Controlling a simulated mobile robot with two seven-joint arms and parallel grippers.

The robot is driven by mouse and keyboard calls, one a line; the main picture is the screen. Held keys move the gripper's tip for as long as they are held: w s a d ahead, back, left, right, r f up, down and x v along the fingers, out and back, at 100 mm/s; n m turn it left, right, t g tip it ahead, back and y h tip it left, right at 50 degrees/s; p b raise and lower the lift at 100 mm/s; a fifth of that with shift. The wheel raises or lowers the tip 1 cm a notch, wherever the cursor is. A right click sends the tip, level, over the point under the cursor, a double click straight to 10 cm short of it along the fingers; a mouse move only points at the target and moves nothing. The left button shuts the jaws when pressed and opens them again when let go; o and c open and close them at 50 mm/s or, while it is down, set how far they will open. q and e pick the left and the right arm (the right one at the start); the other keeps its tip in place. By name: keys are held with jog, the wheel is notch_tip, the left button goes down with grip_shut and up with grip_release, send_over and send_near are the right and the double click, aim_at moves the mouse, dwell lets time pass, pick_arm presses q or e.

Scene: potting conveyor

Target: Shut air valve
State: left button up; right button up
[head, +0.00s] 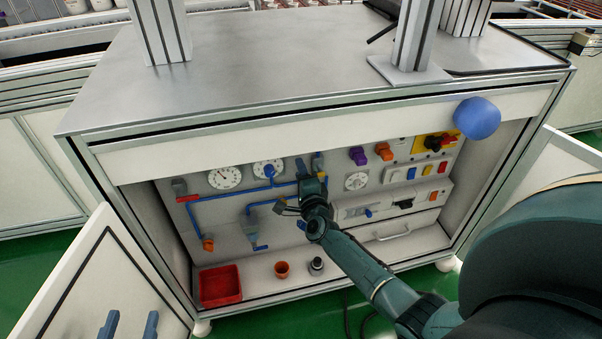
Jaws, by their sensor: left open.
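Blue air piping (238,193) runs across the inner panel of the open cabinet. A valve with a red handle (188,198) sits at its upper left end, and an orange fitting (208,244) is at its lower left end. My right gripper (309,177) is at the right end of the piping, in front of the panel. It hides what is behind it; I cannot tell whether it touches a valve or how its jaws stand. My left gripper (129,322) shows only as two blue fingertips at the bottom left edge, apart and empty, in front of the open door.
Two gauges (224,177) are above the piping. Knobs and switches (428,145) fill the panel's right side. A blue ball-like thing (477,118) overlaps the top right. Doors (92,275) stand open on both sides.

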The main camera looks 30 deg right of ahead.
pick_arm(q)
jog(key=g+p, duration=0.1)
jog(key=s+n+g+y+p, duration=0.1)
jog(key=p, duration=0.1)
jog(key=shift+a, duration=0.35)
pick_arm(e)
jog(key=v, duration=1.3)
jog(key=shift+a, duration=0.1)
jog(key=shift+r, duration=0.1)
